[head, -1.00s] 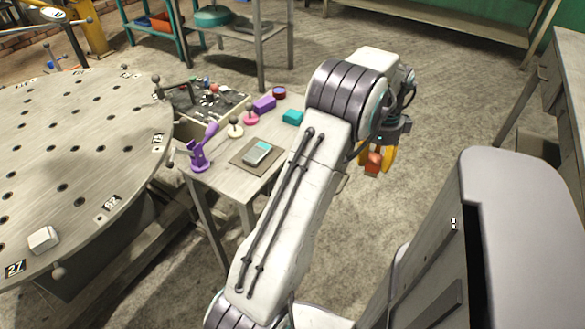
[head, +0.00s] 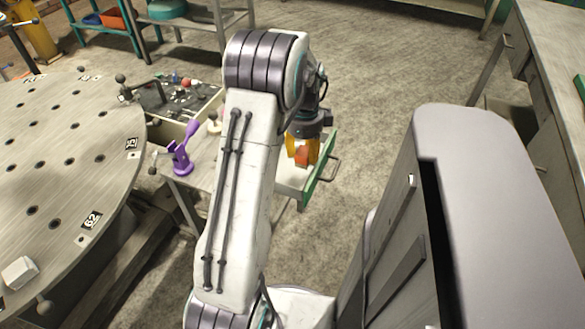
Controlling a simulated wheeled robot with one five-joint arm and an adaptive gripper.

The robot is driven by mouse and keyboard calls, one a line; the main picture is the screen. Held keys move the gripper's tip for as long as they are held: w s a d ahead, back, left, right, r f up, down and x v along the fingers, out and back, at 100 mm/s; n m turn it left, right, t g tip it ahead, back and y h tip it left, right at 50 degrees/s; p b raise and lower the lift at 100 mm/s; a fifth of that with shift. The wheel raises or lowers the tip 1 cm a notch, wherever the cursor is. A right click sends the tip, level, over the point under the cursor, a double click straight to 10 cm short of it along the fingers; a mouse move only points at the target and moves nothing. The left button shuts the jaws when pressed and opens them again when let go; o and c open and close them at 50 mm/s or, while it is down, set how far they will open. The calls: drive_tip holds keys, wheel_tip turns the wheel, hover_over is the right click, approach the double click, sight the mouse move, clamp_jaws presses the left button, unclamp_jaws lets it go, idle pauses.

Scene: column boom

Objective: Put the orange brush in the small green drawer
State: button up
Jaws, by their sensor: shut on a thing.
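My gripper (head: 301,158) points down with its yellow fingers shut on a small orange thing, the orange brush (head: 301,154). Only a short part of the brush shows between the fingers. An open drawer with a green front (head: 321,169) and a handle sticks out to the right of the small table. The gripper and brush appear over this drawer's pale inside; I cannot tell their height above it. My arm hides the drawer's left part and much of the small table.
A purple stand (head: 181,158) is on the small table's visible left part (head: 202,172). A large round table (head: 60,160) with holes fills the left. A tray of small parts (head: 178,97) lies behind. A grey workbench (head: 550,90) stands at the right; open floor lies between.

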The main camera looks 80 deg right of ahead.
drive_tip(key=shift+w+a+f, duration=0.25)
drive_tip(key=shift+w+f, duration=0.25)
drive_tip(key=shift+w, duration=0.25)
drive_tip(key=shift+w+a+f, duration=0.25)
drive_tip(key=shift+w+f, duration=0.2)
drive_tip(key=shift+w, duration=0.25)
drive_tip(key=shift+f+b, duration=0.8)
drive_tip(key=shift+f, duration=1.2)
drive_tip(key=shift+f, duration=0.15)
drive_tip(key=o, duration=0.9)
drive_tip(key=shift+c, duration=0.2)
wheel_tip(320, 180, up, 12)
drive_tip(key=p, duration=0.3)
drive_tip(key=shift+a+r, duration=0.2)
drive_tip(key=shift+a, duration=0.05)
